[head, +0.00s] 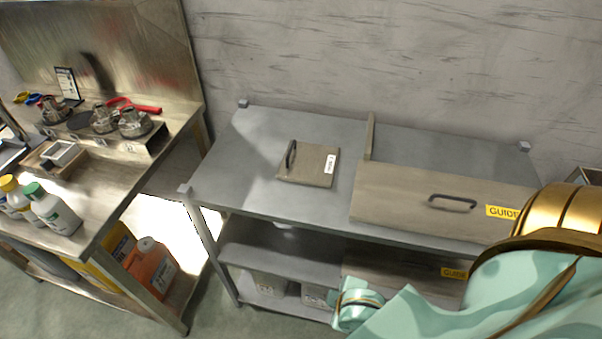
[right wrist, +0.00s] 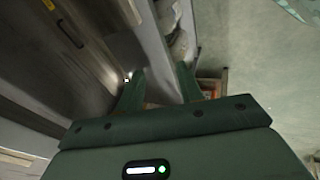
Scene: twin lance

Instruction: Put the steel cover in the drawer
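No thing in view is clearly a steel cover. A small flat square piece (head: 318,170) with a dark handle and a white label lies on the grey table; I cannot tell if it is the cover. A wide brown drawer front (head: 400,205) with a dark handle and a yellow "GUIDE" label is at the table's right. The right wrist view shows a dark handle (right wrist: 68,33) and a yellow label at upper left. My right gripper (right wrist: 160,88) has its fingers apart, with nothing visibly held. My left gripper is not in view.
A second labelled front (head: 400,268) is below the grey table (head: 235,185). A steel workbench (head: 100,205) at left holds several metal fittings (head: 103,120), bottles (head: 50,208) and a small box. An orange container (head: 152,265) is under it. The grey table's left part is clear.

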